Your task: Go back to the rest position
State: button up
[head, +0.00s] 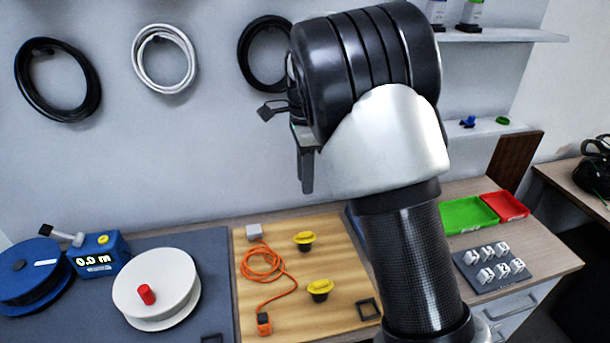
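My gripper (306,172) shows at the left side of my raised arm, in front of the wall and above the workbench.
Below lies a wooden board (345,262) with an orange cable (262,262) and yellow knobs (319,287). A white reel (180,283) and a blue meter (100,262) stand left. Green (466,215) and red (505,205) trays sit right. Cable coils (165,85) hang on the wall.

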jog(key=shift+r, duration=0.1)
jog(key=s+d+r+n+t+y+p, duration=0.1)
jog(key=s+d+r+n, duration=0.3)
jog(key=s+r, duration=0.25)
jog(key=s+d+r+n+t, duration=0.2)
jog(key=s+d+r+n, duration=0.15)
jog(key=s+r, duration=0.35)
jog(key=s+d+f+n+t+h+p, duration=0.1)
jog(key=s+d+n, duration=0.3)
jog(key=s, duration=1.2)
jog(key=n+t, duration=0.1)
jog(key=n, duration=0.3)
jog(key=shift+f+t, duration=0.15)
jog(key=shift+t, duration=0.15)
jog(key=shift+s+n, duration=0.1)
jog(key=shift+n, duration=0.15)
